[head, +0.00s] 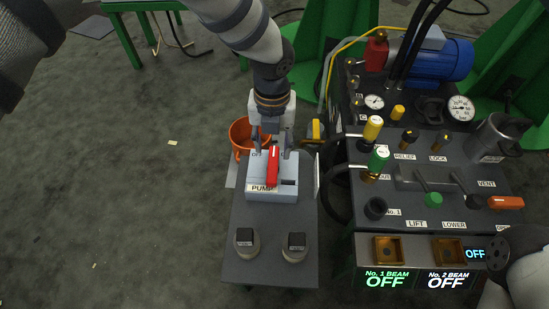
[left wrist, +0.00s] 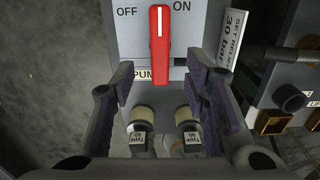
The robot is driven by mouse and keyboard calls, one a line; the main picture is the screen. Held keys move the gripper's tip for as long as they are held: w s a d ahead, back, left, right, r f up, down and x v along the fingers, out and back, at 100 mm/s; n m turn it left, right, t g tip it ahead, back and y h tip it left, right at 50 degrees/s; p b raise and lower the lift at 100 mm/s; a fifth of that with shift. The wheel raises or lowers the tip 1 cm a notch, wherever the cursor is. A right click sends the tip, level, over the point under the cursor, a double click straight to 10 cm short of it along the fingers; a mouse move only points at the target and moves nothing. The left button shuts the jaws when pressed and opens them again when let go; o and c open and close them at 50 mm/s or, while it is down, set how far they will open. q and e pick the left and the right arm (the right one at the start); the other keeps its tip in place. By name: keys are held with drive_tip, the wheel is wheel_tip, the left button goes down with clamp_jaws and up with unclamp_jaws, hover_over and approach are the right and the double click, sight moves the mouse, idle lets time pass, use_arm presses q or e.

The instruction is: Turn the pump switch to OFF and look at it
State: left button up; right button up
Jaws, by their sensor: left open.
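The pump switch (head: 272,165) is a red lever on a light grey box labelled PUMP (head: 263,189). In the left wrist view the red lever (left wrist: 160,45) stands upright in the picture, its white line pointing up between the OFF label (left wrist: 126,12) and the ON label (left wrist: 181,6). My left gripper (head: 272,150) is open above the box. In the left wrist view its two fingers (left wrist: 160,80) are spread wide, one on each side below the lever, with nothing between them gripped. The head view hides the ON label behind my gripper. My right gripper does not show.
Two round parts with black tops (head: 246,240) stand on the dark bench (head: 270,268) in front of the box. An orange bucket (head: 238,135) is behind it. To the right is a hydraulic panel (head: 480,195) with valves and gauges; its lit beam displays read OFF.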

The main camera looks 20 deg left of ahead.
sight(273, 163)
use_arm(q)
wheel_tip(273, 163, down, 7)
drive_tip(key=shift+f+b, duration=0.15)
drive_tip(key=shift+b, duration=0.65)
drive_tip(key=shift+c, duration=0.6)
clamp_jaws()
